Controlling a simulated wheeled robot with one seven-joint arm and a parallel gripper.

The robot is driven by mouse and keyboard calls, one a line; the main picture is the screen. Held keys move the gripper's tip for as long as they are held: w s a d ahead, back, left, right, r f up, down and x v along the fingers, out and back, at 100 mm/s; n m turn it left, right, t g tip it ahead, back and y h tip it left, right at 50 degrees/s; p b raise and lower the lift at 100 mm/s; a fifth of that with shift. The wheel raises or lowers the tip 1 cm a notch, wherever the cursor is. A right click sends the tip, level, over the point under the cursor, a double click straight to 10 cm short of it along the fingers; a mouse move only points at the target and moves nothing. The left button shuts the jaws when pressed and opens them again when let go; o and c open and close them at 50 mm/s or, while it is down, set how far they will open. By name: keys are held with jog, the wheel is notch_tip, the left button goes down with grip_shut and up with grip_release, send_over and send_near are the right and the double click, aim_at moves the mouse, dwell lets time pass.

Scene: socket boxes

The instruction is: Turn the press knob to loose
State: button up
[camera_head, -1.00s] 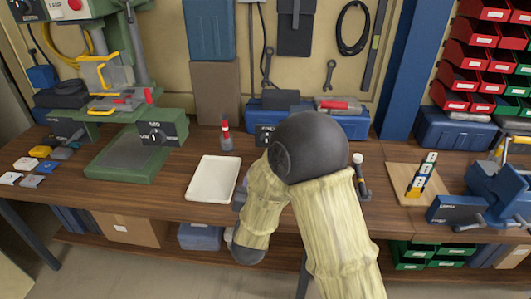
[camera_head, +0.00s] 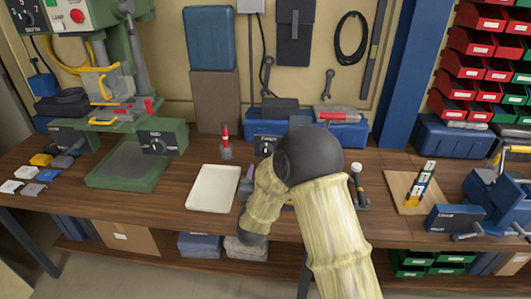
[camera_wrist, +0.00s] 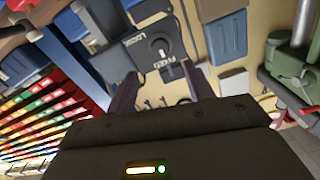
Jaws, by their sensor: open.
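A dark box with a round knob (camera_wrist: 161,45) faces me in the wrist view, tilted in the picture. Lettering beside the knob seems to read LOOSE and FIXED. My gripper (camera_wrist: 160,72) is open and empty, its two dark fingers spread with the knob seen between and beyond them. I cannot tell the distance.
A white tray (camera_head: 213,188) lies left of my arm. A red-topped tool (camera_head: 225,142) stands behind it. Several small blocks lie at the far left. A blue vise (camera_head: 490,205) and a wooden board (camera_head: 399,185) are at the right. Red bins (camera_head: 480,70) stand behind.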

jog(key=w+p, duration=0.2)
jog(key=w, duration=0.7)
jog(key=shift+w+d, duration=0.15)
jog(key=shift+w, duration=0.25)
jog(key=c, duration=1)
